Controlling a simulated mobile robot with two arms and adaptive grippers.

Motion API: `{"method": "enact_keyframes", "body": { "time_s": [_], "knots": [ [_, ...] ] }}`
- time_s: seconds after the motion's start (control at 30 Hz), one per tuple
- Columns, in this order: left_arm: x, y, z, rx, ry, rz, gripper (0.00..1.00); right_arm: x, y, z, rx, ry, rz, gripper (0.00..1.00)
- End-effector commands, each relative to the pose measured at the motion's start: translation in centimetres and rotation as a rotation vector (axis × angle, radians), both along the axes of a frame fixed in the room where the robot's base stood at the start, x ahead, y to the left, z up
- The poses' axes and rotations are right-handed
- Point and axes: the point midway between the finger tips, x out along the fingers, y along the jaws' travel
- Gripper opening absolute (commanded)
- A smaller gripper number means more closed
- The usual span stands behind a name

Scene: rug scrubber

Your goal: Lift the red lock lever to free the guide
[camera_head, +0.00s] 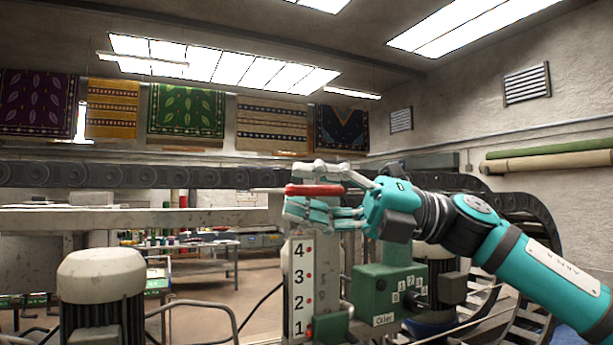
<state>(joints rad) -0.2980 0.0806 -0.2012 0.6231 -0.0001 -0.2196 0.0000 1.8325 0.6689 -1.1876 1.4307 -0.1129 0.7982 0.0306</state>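The red lock lever (314,190) lies roughly level at the top of an upright post, above a white scale plate (298,288) numbered 4 to 1 with red dots. My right gripper (296,192) reaches it from the right. Its fingers lie above and below the lever and appear closed on it, with the red bar filling the gap between them. The far end of the lever and its pivot are partly hidden by the fingers. I cannot clearly make out the guide. My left gripper is not in view.
A green oiler box (378,290) with small numbered knobs stands right of the scale, below my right forearm. A pale-topped motor (101,277) stands at the lower left. A dark chain-like beam (120,175) crosses behind. Rugs (186,110) hang on the back wall.

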Motion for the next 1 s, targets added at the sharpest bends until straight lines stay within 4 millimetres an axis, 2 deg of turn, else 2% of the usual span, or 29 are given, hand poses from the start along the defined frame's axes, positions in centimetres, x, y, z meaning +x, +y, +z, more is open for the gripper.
{"method": "enact_keyframes", "body": {
  "time_s": [0.1, 0.33, 0.6, 1.0],
  "knots": [
    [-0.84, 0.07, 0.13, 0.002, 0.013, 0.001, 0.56, -0.02, 0.35, 0.1, 0.001, -0.001, -0.001, 0.36],
    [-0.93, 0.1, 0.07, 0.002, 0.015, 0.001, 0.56, -0.02, 0.36, 0.05, 0.001, -0.001, -0.001, 0.35],
    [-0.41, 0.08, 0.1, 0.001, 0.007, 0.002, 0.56, 0.0, 0.33, 0.05, 0.001, -0.001, -0.001, 0.0],
    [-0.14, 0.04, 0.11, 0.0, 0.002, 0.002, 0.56, 0.01, 0.34, 0.01, 0.001, 0.0, -0.001, 0.0]
  ]
}}
